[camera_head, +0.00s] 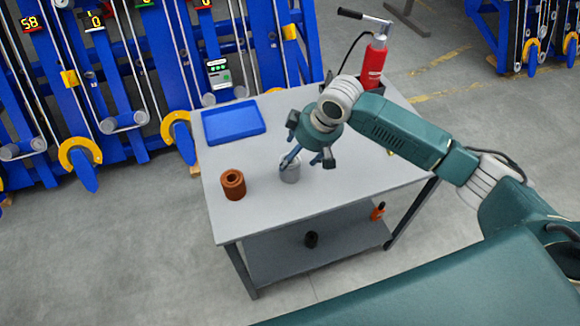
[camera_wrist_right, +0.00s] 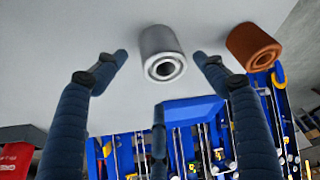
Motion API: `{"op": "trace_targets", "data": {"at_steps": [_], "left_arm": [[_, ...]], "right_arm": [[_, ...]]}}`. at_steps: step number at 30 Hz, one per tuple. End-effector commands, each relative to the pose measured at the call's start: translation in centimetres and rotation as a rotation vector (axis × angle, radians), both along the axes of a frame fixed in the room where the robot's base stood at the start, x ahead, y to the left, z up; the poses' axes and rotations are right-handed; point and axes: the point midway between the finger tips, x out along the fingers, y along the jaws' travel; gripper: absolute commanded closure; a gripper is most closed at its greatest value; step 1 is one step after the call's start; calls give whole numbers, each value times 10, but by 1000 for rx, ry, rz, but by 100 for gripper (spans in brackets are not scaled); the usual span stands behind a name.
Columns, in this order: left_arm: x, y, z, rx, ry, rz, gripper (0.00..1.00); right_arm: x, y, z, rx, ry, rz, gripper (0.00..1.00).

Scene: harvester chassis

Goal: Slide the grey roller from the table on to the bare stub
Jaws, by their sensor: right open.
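The grey roller (camera_head: 290,173) stands upright on the table (camera_head: 250,215), near its middle. My right gripper (camera_head: 306,158) is over it with fingers spread, one fingertip overlapping the roller's top in the head view. In the right wrist view the grey roller (camera_wrist_right: 162,52) shows its hollow end between the open fingers of my right gripper (camera_wrist_right: 160,62), with a gap on each side. The blue chassis (camera_head: 130,80) stands behind the table with several rollers on it. I cannot pick out the bare stub. My left gripper is not in view.
A brown roller (camera_head: 233,184) stands left of the grey one. A blue tray (camera_head: 234,122) lies at the back left of the table. A red bottle-like tool with a lever (camera_head: 374,65) stands at the back right. The table's front is clear.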

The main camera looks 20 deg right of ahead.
Motion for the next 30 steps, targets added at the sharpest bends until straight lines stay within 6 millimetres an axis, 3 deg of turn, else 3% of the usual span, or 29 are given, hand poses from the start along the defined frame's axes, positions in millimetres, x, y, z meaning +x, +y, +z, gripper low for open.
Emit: {"op": "trace_targets", "data": {"at_steps": [10, 20, 27, 30], "left_arm": [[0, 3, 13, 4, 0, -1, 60], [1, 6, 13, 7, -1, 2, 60], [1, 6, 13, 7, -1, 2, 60], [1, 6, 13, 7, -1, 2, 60]], "right_arm": [[10, 15, -42, 0, 2, -1, 29], [12, 16, -48, -1, -1, 1, 31], [12, 16, -48, 0, -1, 1, 79], [14, 17, -46, 2, -4, 1, 93]]}}
